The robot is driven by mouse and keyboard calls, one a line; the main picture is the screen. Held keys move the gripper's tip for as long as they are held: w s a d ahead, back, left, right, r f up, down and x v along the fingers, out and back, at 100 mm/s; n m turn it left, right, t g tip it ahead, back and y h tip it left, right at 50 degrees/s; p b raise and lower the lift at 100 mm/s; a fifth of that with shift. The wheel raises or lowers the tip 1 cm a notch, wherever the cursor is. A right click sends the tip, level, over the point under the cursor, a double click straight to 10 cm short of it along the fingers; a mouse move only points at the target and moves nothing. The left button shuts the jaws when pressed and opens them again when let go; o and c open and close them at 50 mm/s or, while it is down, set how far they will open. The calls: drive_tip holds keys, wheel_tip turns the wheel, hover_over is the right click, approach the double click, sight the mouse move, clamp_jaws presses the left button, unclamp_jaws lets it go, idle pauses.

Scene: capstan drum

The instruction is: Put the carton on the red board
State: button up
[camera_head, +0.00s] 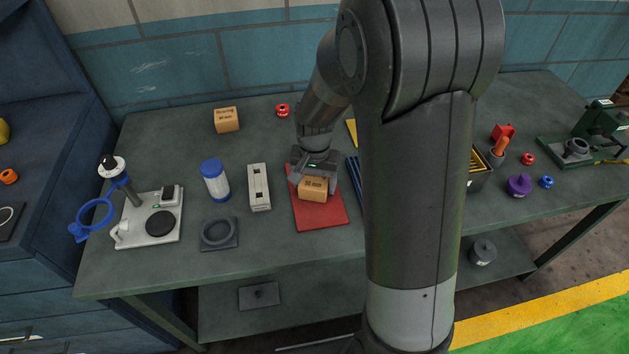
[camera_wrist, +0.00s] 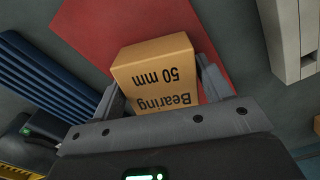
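The carton (camera_head: 313,190) is a small orange-brown box. Its print reads "Bearing 50 mm" in the wrist view (camera_wrist: 160,75). It is over the red board (camera_head: 322,216), which lies flat on the bench and also shows behind the carton in the wrist view (camera_wrist: 105,30). I cannot tell whether the carton's underside touches the board. My gripper (camera_head: 314,181) points down over the board, with one finger on each side of the carton. In the wrist view the fingers (camera_wrist: 161,90) sit close against the carton's sides, and it looks gripped.
A similar carton (camera_head: 226,120) stands at the back left. A grey-white block (camera_head: 259,187) stands left of the board, and a blue ribbed item (camera_head: 354,171) lies right of it. A blue-capped bottle (camera_head: 215,182) stands farther left. My arm hides the bench's middle right.

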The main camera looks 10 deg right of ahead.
sight(315, 179)
drive_tip(key=shift+o, duration=1.4)
drive_tip(key=shift+r, duration=0.1)
wheel_tip(315, 179, up, 11)
drive_tip(key=s+d+r+n+t, duration=0.2)
drive_tip(key=s+r, duration=0.3)
drive_tip(key=s, duration=0.4)
drive_tip(key=s+d+r+n+t, duration=0.2)
drive_tip(key=s+r, duration=0.3)
drive_tip(key=s, duration=0.5)
drive_tip(key=shift+s+r+n+t, duration=0.25)
drive_tip(key=shift+r+n+t, duration=0.1)
drive_tip(key=shift+t, duration=0.45)
